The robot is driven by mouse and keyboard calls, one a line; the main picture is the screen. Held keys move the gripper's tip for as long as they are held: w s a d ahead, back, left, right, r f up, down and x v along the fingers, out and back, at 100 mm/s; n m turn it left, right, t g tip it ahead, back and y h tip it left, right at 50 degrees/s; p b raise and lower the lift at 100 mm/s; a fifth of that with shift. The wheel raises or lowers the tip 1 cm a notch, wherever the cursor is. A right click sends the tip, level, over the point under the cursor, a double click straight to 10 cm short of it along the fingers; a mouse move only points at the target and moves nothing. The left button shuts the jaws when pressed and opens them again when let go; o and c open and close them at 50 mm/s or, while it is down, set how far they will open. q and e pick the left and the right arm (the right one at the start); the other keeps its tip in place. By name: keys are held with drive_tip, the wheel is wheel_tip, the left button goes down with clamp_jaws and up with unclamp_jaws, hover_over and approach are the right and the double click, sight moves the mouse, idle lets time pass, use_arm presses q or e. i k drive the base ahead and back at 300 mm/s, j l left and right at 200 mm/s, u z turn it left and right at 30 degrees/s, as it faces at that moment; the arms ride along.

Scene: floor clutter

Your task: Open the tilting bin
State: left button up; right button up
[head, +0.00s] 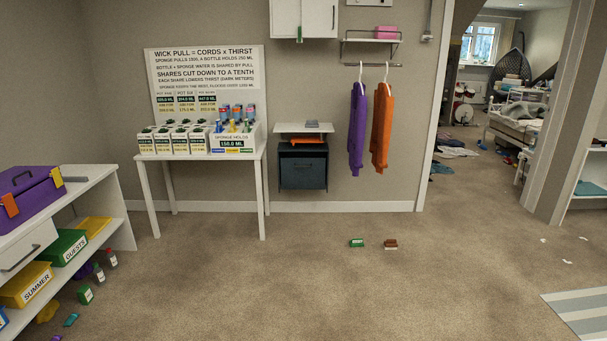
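A dark blue-grey bin (303,174) is at the back wall, just right of the white table. It looks like the tilting bin. Whether the bin's top edge is open is too small to tell. Neither of my grippers shows in the head view.
A white table (202,156) with labelled boxes stands left of the bin. Purple (357,130) and orange (381,128) garments hang to its right. A shelf unit (50,250) fills the left.

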sight(300, 171)
drive_tip(key=i, duration=4.6)
drive_tip(key=i+u, duration=0.2)
drive_tip(key=i, duration=0.25)
drive_tip(key=i+l+u, duration=0.15)
drive_tip(key=i, duration=0.3)
drive_tip(key=i+l+u, duration=0.2)
drive_tip(key=i, duration=0.25)
